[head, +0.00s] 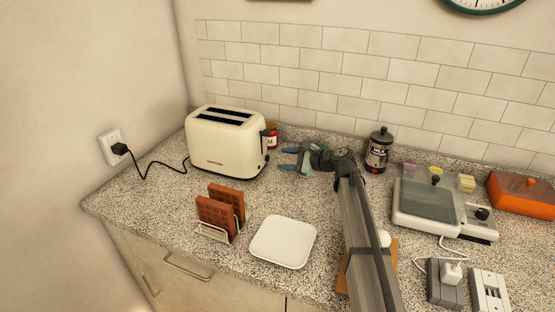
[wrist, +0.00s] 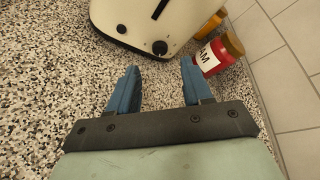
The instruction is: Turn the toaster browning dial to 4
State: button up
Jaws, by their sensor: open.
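The cream toaster (head: 228,140) stands upright on the speckled counter at the back left, its end with the controls facing my gripper. In the wrist view the toaster (wrist: 130,18) is at the top, with a round black dial (wrist: 160,47) low on that end. The dial's setting is too small to read. My gripper (head: 291,160) is open and empty, right of the toaster. Its blue fingers (wrist: 158,88) point at the dial, apart from it.
A red jam jar (wrist: 213,55) stands close beyond the right finger, near the tiled wall. A waffle rack (head: 222,213) and white plate (head: 283,242) are in front. The toaster's cord (head: 155,165) runs to the left wall.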

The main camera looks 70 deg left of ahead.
jog(key=v, duration=0.8)
jog(key=shift+d, duration=0.1)
jog(key=shift+w+r, duration=0.1)
jog(key=shift+w, duration=0.05)
